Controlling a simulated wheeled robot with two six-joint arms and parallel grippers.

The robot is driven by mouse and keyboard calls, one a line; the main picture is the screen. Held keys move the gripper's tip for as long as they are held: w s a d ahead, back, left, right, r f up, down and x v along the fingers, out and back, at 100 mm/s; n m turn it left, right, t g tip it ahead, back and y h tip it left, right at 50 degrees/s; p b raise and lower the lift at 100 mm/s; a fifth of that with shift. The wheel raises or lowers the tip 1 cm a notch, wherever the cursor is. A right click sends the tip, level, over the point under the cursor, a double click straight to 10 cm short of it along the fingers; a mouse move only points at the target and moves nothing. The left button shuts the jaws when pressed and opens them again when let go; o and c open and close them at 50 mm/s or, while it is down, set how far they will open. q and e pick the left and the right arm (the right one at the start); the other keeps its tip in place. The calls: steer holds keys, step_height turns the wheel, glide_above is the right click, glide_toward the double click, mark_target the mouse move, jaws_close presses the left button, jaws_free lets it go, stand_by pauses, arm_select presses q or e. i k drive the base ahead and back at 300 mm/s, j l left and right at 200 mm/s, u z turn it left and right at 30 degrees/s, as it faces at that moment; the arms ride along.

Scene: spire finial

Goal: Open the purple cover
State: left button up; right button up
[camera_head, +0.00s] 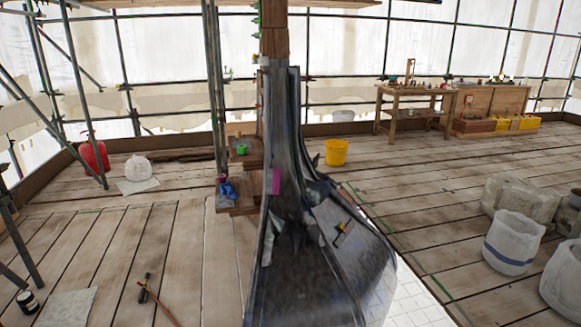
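A small magenta-purple rectangle (276,181), upright, shows on the left side of the dark grey spire (300,262). It is the only purple thing I can pick out, and it looks like a flat cover lying against the spire. It is too small to tell a hinge, a handle or whether it is open or shut. The spire stands in the middle of the view, flaring wide at its base and narrowing to a wooden post (274,42) at the top. Neither of my grippers is in view.
Scaffold poles (215,95) rise left of the spire. Wooden steps (238,208) hold blue and green items. A torch with a red hose (148,288) lies on the planks. A yellow bucket (336,152) and workbench (408,100) stand behind; white sacks (511,241) stand right.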

mark_target(274, 176)
steer(key=i+l+u, duration=0.1)
steer(key=i+l, duration=0.2)
steer(key=i+l+u, duration=0.25)
steer(key=i+l, duration=0.25)
steer(key=l, duration=0.25)
steer(key=i+l+u, duration=0.1)
steer(key=i+l, duration=0.15)
steer(key=l, duration=0.15)
